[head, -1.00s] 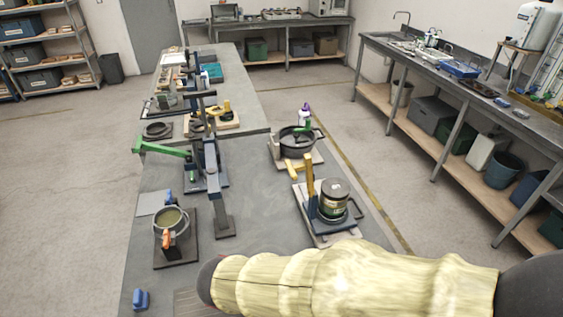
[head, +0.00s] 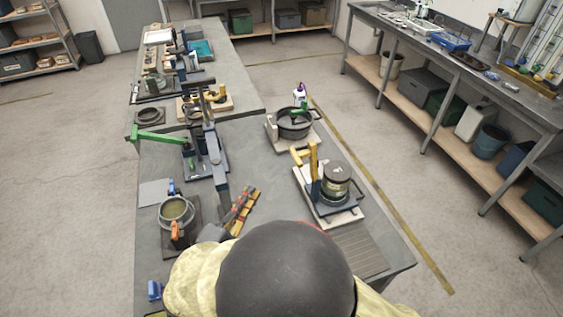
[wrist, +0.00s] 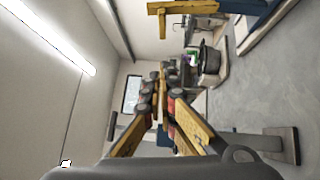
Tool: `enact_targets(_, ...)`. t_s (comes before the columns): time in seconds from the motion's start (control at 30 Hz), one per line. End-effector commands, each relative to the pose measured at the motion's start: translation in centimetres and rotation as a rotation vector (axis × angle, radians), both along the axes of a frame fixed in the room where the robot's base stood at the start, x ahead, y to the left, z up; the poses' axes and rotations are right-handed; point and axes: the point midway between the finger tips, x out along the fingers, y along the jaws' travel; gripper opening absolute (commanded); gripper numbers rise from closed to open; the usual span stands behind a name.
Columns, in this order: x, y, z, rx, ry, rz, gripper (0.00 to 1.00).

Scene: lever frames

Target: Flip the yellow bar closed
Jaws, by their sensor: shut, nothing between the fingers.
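The yellow bar (head: 313,160) stands upright on a small lever frame on the right side of the near table. A short yellow handle piece sticks out to the left at its top. In the wrist view the yellow bar (wrist: 190,7) shows at the top edge, partly cut off. My gripper (head: 251,195), with yellow and dark fingers, is shut and empty, left of the frame and apart from it. Its fingers also show in the wrist view (wrist: 160,98).
A pot on a board (head: 294,123) stands behind the yellow bar's frame. A frame with a green lever (head: 160,139) and a pot with an orange handle (head: 176,211) stand to the left. A dark post lies close behind my gripper. Bare table separates gripper and bar.

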Motion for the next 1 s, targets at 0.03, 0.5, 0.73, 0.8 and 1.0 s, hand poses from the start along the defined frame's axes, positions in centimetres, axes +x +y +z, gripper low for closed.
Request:
enact_targets(0.03,0.0,0.0,0.0,0.001,0.000,0.000,0.00)
enact_targets(0.5,1.9,-1.2,0.1,0.001,0.002,-0.006,0.00)
enact_targets(0.73,5.8,-3.4,0.5,0.000,0.004,-0.007,0.00)
enact_targets(0.8,7.0,-4.1,0.7,0.000,0.003,-0.007,0.00)
enact_targets(1.0,9.2,-6.3,1.1,0.000,0.003,-0.004,0.00)
